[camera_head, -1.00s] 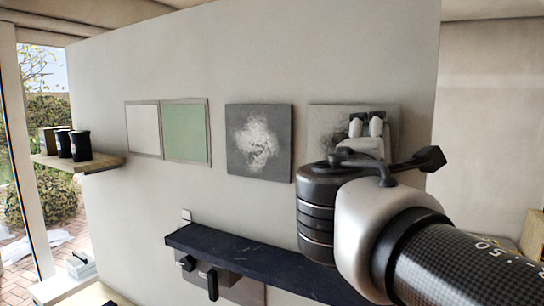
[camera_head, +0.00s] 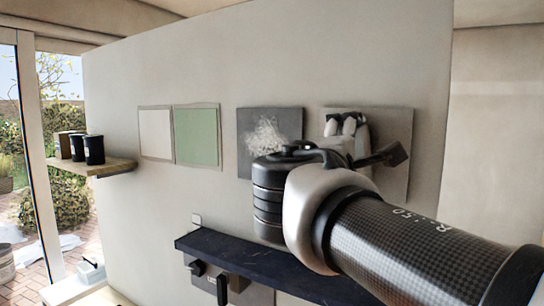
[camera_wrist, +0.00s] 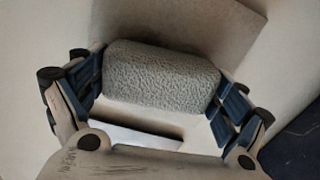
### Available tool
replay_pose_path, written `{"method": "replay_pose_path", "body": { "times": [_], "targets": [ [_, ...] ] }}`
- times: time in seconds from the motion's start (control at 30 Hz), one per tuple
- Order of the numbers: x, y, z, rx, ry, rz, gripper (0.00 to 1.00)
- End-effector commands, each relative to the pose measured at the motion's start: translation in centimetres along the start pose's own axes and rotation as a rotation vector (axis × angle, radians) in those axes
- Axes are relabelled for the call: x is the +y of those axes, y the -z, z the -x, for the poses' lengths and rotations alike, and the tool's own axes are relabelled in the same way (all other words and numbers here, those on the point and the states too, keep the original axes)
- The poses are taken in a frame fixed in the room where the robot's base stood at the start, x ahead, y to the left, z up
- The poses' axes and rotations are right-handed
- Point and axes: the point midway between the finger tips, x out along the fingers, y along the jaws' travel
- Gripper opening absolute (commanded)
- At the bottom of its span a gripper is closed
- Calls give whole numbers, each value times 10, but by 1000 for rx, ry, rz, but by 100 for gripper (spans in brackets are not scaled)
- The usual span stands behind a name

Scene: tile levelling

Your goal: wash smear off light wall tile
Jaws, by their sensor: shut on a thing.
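The lighter grey wall tile (camera_head: 398,135) hangs at the right of the row in the head view. My gripper (camera_head: 346,128) is in front of it and, with my wrist, hides its left and lower parts, so I cannot tell how much smear is there. In the wrist view my gripper (camera_wrist: 160,85) is shut on a rough grey sponge block (camera_wrist: 160,78), held between blue finger pads. Behind it shows a grey tile edge (camera_wrist: 225,25); I cannot tell whether the sponge touches it. A dark grey tile (camera_head: 245,150) left of it carries a whitish smear (camera_head: 268,135).
A cream tile (camera_head: 156,133) and a green tile (camera_head: 196,135) hang further left. A wooden shelf (camera_head: 110,168) holds dark cups (camera_head: 94,150). A dark ledge (camera_head: 225,247) juts from the wall below my arm, with black handles under it. Bare wall lies between.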

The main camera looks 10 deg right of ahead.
Motion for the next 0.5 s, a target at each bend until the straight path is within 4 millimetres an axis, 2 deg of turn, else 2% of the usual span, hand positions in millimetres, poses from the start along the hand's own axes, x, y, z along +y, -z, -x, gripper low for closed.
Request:
{"method": "replay_pose_path", "body": {
  "times": [0.2,0.5],
  "targets": [
    [1,20,0,2,0,2,72],
    [3,32,-1,2,1,2,72]
  ]
}}
